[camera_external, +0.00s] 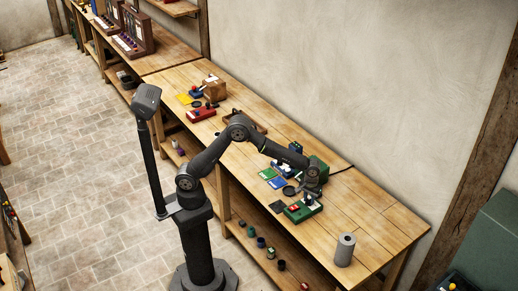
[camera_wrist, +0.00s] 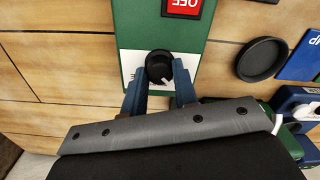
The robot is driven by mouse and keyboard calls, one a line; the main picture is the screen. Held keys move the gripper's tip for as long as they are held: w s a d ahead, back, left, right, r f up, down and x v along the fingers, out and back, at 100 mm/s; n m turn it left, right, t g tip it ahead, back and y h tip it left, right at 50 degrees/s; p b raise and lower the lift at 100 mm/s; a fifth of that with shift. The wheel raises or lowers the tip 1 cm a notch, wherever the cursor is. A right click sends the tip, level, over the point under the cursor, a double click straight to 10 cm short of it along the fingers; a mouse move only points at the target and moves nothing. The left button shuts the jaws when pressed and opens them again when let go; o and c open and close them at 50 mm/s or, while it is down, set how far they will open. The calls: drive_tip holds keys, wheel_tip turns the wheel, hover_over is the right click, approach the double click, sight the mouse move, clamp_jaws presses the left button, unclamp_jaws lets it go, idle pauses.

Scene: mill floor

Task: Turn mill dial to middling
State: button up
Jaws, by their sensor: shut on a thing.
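The mill dial (camera_wrist: 159,66) is a round black knob on the pale front panel (camera_wrist: 150,54) of a green control box (camera_wrist: 190,45). Markings on the panel beside the dial are partly hidden and too small to read. My gripper (camera_wrist: 160,75) is shut on the dial, with one blue-grey finger on each side of it. In the external view my gripper (camera_external: 311,194) is down at the green box (camera_external: 303,213) on the workbench, and the dial is too small to make out there. Which setting the dial points at cannot be told.
A red switch marked OFF (camera_wrist: 182,8) is on the same box, appearing upside down. A black round dish (camera_wrist: 262,59) and a blue card (camera_wrist: 304,58) lie to the right. A grey cylinder (camera_external: 345,250) stands near the bench's front end. The bench (camera_external: 365,205) is clear toward the wall.

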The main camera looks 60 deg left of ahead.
sight(308, 199)
drive_tip(key=m, duration=0.4)
drive_tip(key=shift+m, duration=2.5)
drive_tip(key=o, duration=1)
wheel_tip(308, 199, up, 18)
drive_tip(key=shift+f, duration=0.25)
drive_tip(key=shift+f, duration=0.1)
